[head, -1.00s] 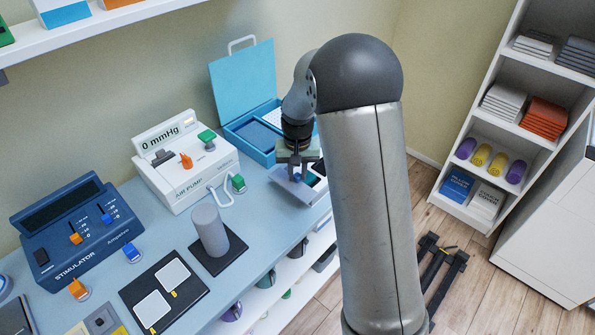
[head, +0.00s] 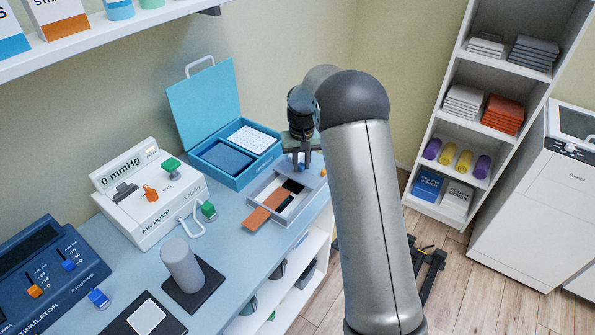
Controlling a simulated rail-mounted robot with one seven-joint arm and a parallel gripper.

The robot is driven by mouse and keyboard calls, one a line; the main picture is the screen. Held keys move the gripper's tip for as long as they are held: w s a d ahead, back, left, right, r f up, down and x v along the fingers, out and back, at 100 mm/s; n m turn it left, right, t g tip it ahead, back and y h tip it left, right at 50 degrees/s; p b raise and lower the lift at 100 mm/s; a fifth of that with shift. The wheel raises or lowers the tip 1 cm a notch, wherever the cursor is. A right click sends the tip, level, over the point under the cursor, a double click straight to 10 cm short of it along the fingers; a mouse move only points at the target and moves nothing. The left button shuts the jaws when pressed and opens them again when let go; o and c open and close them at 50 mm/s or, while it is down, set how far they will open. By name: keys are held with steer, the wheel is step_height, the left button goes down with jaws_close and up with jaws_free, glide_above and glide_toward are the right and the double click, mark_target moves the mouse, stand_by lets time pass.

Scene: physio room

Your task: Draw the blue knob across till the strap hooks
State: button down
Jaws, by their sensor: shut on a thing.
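My gripper (head: 301,158) is at the far end of the bench, over the back of a shallow grey tray (head: 262,184). A small blue piece, which looks like the blue knob (head: 301,166), shows between its fingers; the gripper is shut on it. An orange-brown strip (head: 273,198), perhaps the strap, lies in the tray, with another orange-brown piece (head: 256,218) at its front left edge. A black piece (head: 292,186) lies beside them. Any hook is too small to make out, and my arm hides part of the tray's right side.
An open blue case (head: 222,160) stands just behind and left of the tray. The air pump (head: 150,200) and a grey cylinder (head: 181,265) stand farther left. The bench's front edge runs close to the tray. White shelving (head: 470,130) stands at the right.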

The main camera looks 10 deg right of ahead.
steer(key=shift+w+d+r, duration=0.1)
steer(key=shift+w+d, duration=0.85)
steer(key=shift+d, duration=0.1)
steer(key=c, duration=1.3)
jaws_free()
steer(key=shift+w+d, duration=0.1)
step_height(320, 180, up, 17)
steer(key=shift+r+b, duration=0.2)
steer(key=shift+b, duration=0.65)
